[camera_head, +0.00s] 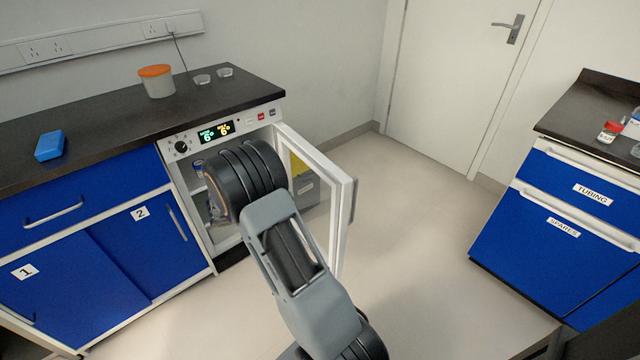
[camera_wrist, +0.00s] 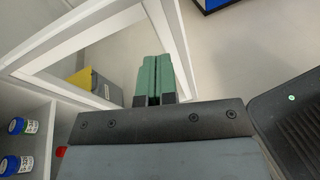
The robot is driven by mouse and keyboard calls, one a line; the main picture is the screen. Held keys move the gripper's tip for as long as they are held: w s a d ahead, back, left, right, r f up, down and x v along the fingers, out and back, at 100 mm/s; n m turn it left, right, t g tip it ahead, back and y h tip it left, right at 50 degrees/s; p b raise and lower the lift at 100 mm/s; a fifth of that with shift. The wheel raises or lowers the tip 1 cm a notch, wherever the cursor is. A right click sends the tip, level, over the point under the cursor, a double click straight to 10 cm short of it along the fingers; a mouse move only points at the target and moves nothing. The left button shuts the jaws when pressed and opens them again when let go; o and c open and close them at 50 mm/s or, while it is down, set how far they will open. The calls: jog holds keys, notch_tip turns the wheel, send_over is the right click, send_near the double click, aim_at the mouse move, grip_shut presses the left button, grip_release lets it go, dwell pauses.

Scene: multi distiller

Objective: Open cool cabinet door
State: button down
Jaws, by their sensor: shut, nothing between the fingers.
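The cool cabinet (camera_head: 195,165) stands under the dark counter, with a lit display on its front panel. Its white-framed glass door (camera_head: 344,205) stands open, swung out to the right. In the wrist view the door frame (camera_wrist: 62,50) crosses the upper left. My gripper (camera_wrist: 153,62) has its green fingers together with nothing between them, and they appear close to or over the door frame; I cannot tell if they touch. In the head view my arm covers the gripper and much of the cabinet's opening.
Blue-capped bottles (camera_wrist: 17,126) stand on the cabinet's shelves. A grey and yellow container (camera_wrist: 95,82) shows through the door glass. Blue cupboards (camera_head: 115,235) are on the left. A blue drawer unit (camera_head: 560,220) is on the right. The floor between is clear.

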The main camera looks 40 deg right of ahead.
notch_tip(320, 180, down, 3)
jog(key=w+d+n+h, duration=0.2)
jog(key=w+n, duration=0.1)
jog(key=t+b, duration=0.1)
jog(key=b, duration=0.2)
send_near(327, 178)
jog(key=shift+h, duration=0.4)
jog(key=d, duration=0.2)
jog(key=s+d, duration=0.1)
jog(key=d, duration=0.4)
jog(key=shift+s+d+f, duration=0.15)
jog(key=shift+f, duration=0.25)
jog(key=shift+p, duration=0.3)
